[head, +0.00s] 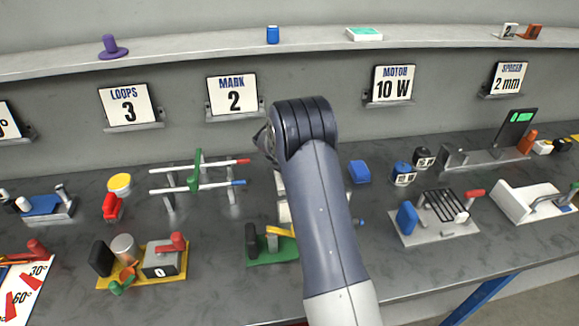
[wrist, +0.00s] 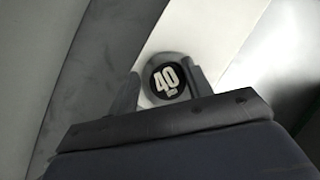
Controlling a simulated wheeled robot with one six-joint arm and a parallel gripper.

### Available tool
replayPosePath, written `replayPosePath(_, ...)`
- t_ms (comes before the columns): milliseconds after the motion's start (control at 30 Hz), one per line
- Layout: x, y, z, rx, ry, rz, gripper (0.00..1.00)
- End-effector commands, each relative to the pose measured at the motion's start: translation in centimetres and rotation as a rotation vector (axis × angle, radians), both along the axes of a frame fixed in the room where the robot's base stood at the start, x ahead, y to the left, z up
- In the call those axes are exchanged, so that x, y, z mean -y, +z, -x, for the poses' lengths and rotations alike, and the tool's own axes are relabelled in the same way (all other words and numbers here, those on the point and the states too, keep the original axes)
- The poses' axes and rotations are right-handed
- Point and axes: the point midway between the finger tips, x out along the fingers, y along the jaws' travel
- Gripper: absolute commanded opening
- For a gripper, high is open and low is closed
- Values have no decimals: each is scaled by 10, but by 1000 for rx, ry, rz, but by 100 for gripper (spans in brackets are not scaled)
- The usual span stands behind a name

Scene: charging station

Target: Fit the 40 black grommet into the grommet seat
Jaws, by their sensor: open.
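The black grommet (wrist: 167,79), a round black disc with a white "40" and a grey rim around it, shows in the wrist view. My gripper (wrist: 163,85) is open, with one grey finger to the left of the grommet and one to the right. I cannot tell whether either finger touches it. In the head view my arm hides the grommet and most of my gripper; the arm's end is in front of the wall, right of the "MARK 2" sign. I cannot make out the grommet seat in either view.
The grey bench (head: 220,285) carries several fixtures, among them a yellow-based one (head: 140,277), a green-based one (head: 272,253) and a rod rack (head: 200,178). A blue block (head: 359,171) lies right of my arm. A shelf (head: 200,50) runs along the wall.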

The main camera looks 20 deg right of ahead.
Motion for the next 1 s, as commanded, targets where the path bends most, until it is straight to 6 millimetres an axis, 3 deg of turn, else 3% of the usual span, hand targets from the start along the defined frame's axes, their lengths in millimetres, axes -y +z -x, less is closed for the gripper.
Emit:
replayPosePath(33, 4, -14, 10, -33, -15, -3, 60)
replayPosePath(167, 1, -7, 12, -31, -15, -2, 60)
replayPosePath(700, -42, 79, 30, -3, -1, 1, 60)
replayPosePath(1000, -49, 93, 33, -1, 0, 2, 60)
